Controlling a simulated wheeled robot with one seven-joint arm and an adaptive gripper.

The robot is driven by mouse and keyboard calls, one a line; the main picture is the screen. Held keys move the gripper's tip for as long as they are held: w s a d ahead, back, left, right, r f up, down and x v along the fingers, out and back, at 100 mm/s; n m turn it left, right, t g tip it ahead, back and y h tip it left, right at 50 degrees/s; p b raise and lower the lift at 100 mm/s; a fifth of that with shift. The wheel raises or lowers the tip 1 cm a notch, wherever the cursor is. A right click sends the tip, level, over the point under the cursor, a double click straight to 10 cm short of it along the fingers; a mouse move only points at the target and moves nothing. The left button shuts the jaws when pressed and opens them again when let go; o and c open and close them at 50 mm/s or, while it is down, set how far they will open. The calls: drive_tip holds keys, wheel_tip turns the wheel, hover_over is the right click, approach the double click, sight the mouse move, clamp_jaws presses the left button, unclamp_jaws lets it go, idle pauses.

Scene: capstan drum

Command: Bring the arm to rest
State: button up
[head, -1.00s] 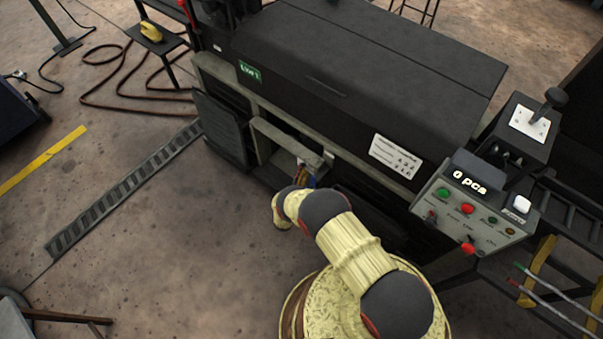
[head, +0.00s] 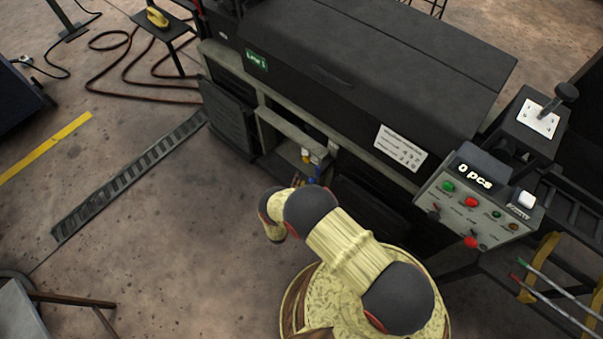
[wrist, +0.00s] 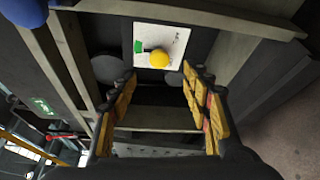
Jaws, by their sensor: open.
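My arm reaches from the bottom of the head view toward the opening in the machine's front. My gripper (wrist: 160,88) shows in the wrist view with its two yellow-padded fingers apart and nothing between them. In the head view only a small part of my gripper (head: 299,181) shows past the arm links, in front of the opening. Beyond the fingers, in the wrist view, a white plate (wrist: 165,42) carries a round yellow knob (wrist: 158,59) and a green patch. The fingers are apart from the knob.
The dark machine (head: 350,65) fills the centre, with an open door (head: 229,118) left of the opening. A control panel (head: 476,205) reading "0 pcs" stands at the right. A floor grating (head: 130,180) and a hose (head: 125,55) lie left. The floor at lower left is mostly clear.

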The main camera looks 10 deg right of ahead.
drive_tip(key=shift+s+a, duration=0.3)
drive_tip(key=shift+s, duration=0.25)
